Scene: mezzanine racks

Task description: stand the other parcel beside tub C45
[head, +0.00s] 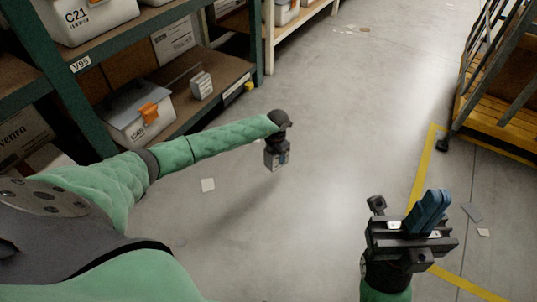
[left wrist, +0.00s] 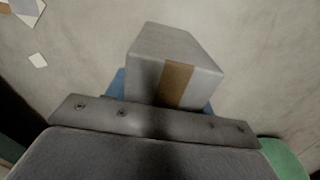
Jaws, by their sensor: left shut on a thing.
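My left gripper (head: 277,160) is shut on a parcel and holds it out over the floor, in front of the rack. In the left wrist view the parcel (left wrist: 150,62) is a pale grey box with a brown tape strip, between blue fingers. In the head view the gripper mostly hides it. A white tub with an orange clasp (head: 140,118) stands on the low shelf at left; its small label is hard to read, possibly C45. A small pale box (head: 202,85) stands to its right, apart from it. My right gripper (head: 430,211) is empty, its blue fingers together.
The green rack's low shelf (head: 227,74) has bare board around the small box. Tub C21 (head: 90,18) is on the shelf above, and a carton (head: 173,39) stands behind. Scraps of paper (head: 208,185) lie on the otherwise open floor.

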